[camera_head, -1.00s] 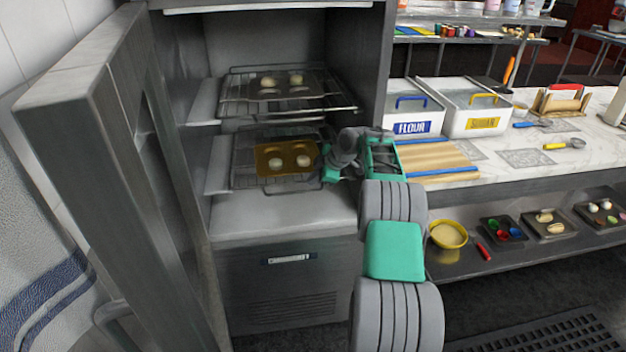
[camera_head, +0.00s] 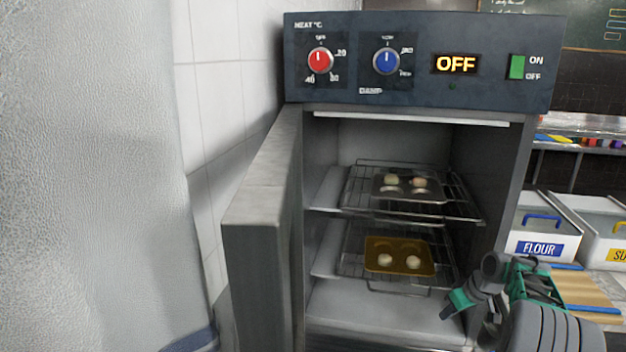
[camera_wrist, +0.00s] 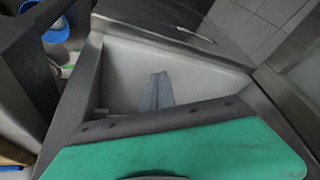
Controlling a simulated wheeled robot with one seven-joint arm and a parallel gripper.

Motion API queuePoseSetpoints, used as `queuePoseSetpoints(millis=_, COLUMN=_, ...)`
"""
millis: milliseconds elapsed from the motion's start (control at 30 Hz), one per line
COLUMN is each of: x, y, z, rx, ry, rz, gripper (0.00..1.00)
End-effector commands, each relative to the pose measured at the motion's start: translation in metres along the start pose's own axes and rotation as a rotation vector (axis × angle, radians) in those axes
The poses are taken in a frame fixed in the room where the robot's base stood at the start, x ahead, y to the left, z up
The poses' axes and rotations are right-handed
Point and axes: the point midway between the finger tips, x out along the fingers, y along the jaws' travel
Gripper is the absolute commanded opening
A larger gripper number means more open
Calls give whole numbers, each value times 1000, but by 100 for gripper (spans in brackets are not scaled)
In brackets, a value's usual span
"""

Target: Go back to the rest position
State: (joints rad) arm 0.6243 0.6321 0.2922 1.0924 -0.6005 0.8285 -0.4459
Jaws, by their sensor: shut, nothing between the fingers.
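My gripper (camera_head: 448,310) is at the lower right of the head view, by the right side of the open cabinet and below the lower rack. It is shut and holds nothing. In the wrist view its narrow grey fingers (camera_wrist: 156,92) lie together in front of a pale cabinet interior. A golden-brown tray (camera_head: 400,270) with two pale dough balls showing sits on the lower rack, apart from my gripper. A dark tray (camera_head: 408,198) with dough pieces sits on the upper rack.
The cabinet door (camera_head: 262,240) stands open at the left. The control panel (camera_head: 420,90) on top reads OFF, with a red and a blue knob. A flour bin (camera_head: 530,245) and a wooden board (camera_head: 590,290) are on the counter at the right, close to my arm.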

Motion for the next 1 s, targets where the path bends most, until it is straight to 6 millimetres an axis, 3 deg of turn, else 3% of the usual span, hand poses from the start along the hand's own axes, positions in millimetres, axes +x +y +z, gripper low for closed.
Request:
queuePoseSetpoints(millis=67, x=25, y=-19, z=54, rx=219, ry=-110, rz=-34, gripper=0)
queuePoseSetpoints(millis=100, x=28, y=-32, z=82, rx=342, ry=-172, rz=-35, gripper=0)
queuePoseSetpoints(millis=167, x=23, y=-57, z=122, rx=511, ry=-263, rz=-21, gripper=0)
queuePoseSetpoints(millis=300, x=-13, y=-138, z=183, rx=732, ry=-429, rz=55, gripper=0)
queuePoseSetpoints(millis=400, x=-48, y=-200, z=213, rx=744, ry=-491, rz=121, gripper=0)
queuePoseSetpoints(millis=467, x=-67, y=-231, z=225, rx=710, ry=-496, rz=153, gripper=0)
queuePoseSetpoints(millis=533, x=-85, y=-262, z=232, rx=652, ry=-470, rz=183, gripper=0)
queuePoseSetpoints(millis=600, x=-100, y=-287, z=225, rx=571, ry=-409, rz=196, gripper=0)
queuePoseSetpoints(millis=800, x=-146, y=-330, z=156, rx=351, ry=-156, rz=201, gripper=0)
queuePoseSetpoints(millis=900, x=-148, y=-347, z=147, rx=294, ry=-136, rz=185, gripper=0)
queuePoseSetpoints(millis=1000, x=-147, y=-349, z=146, rx=285, ry=-138, rz=181, gripper=0)
